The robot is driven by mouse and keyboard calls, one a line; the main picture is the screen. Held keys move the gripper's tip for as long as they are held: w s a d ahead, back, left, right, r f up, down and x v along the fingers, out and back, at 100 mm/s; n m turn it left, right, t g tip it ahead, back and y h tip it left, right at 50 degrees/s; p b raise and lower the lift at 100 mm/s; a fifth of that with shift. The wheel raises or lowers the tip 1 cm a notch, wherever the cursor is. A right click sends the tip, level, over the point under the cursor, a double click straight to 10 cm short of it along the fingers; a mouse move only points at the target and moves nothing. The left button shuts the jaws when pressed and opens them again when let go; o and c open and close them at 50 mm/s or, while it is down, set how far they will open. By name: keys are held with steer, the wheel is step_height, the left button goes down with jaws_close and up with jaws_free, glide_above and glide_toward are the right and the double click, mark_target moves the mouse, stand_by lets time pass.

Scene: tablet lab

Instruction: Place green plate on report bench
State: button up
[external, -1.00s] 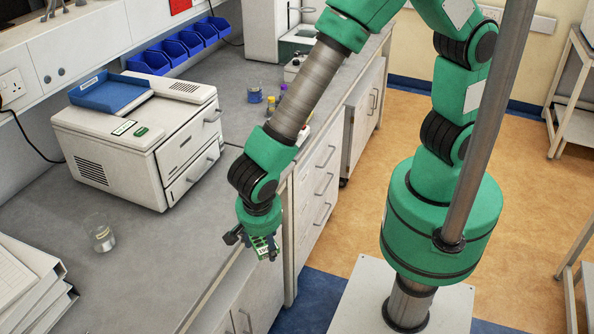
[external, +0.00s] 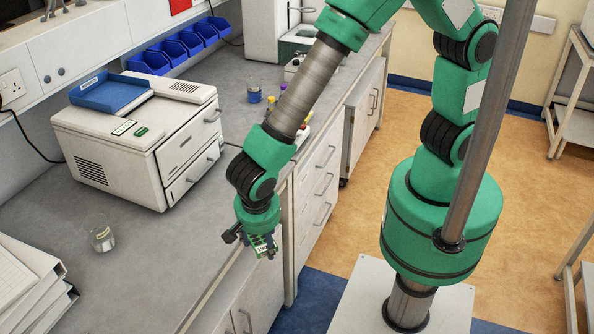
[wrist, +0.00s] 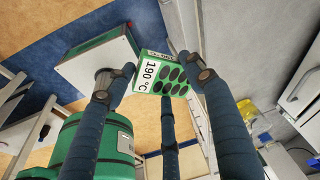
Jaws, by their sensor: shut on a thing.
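The green plate (wrist: 165,74) is a small green block with dark oval wells and a white label reading "190 °C". My gripper (wrist: 158,72) is shut on it, with dark fingers on both sides of it in the wrist view. In the external view my gripper (external: 260,240) holds the green plate (external: 265,250) tilted beside the front edge of the grey bench (external: 160,260), in front of the cabinet. Which bench is the report bench cannot be told from a label.
A white machine (external: 125,140) with a blue tray (external: 110,92) on top stands on the bench. A glass beaker (external: 100,236) stands nearer, and stacked white binders (external: 35,285) lie at the left. Bare bench top lies between the beaker and the front edge.

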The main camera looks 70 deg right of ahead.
steer(key=w+d+r+n+t+y, duration=0.1)
steer(key=w+d+r+n, duration=0.2)
steer(key=w+d+r, duration=0.55)
steer(key=w+d+r+n, duration=0.3)
steer(key=w+d+r, duration=0.25)
steer(key=w, duration=0.65)
steer(key=w+d+r+n+y, duration=0.1)
steer(key=w+d+r+n, duration=0.2)
steer(key=w+d+r, duration=0.2)
steer(key=w+d+r+n+t+y, duration=0.1)
steer(key=w+d+r+n, duration=0.3)
steer(key=d+r, duration=0.8)
steer(key=w+d+b, duration=0.1)
steer(key=d, duration=0.6)
steer(key=shift+w+r, duration=0.2)
steer(key=shift+w, duration=0.2)
